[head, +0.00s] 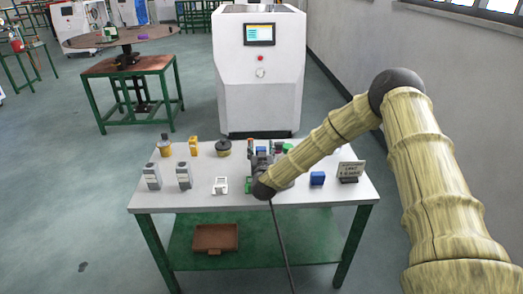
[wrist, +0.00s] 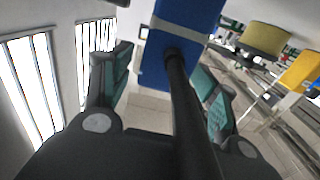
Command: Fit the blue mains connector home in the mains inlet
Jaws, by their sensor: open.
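The blue connector (wrist: 160,70) shows in the wrist view with a black cable (wrist: 190,115) running from its back toward the camera. A white band crosses it farther up. My gripper (wrist: 165,75) is open, with one teal-padded finger on each side of the connector. A gap shows between the left pad and the connector; contact on the right is unclear. In the head view my gripper (head: 262,165) is over the middle of the table, and the cable (head: 279,235) hangs past the front edge. My arm hides the connector there. I cannot make out the mains inlet or how the connector sits.
A brown tray (head: 215,238) lies on the shelf below. A white machine (head: 261,85) stands behind.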

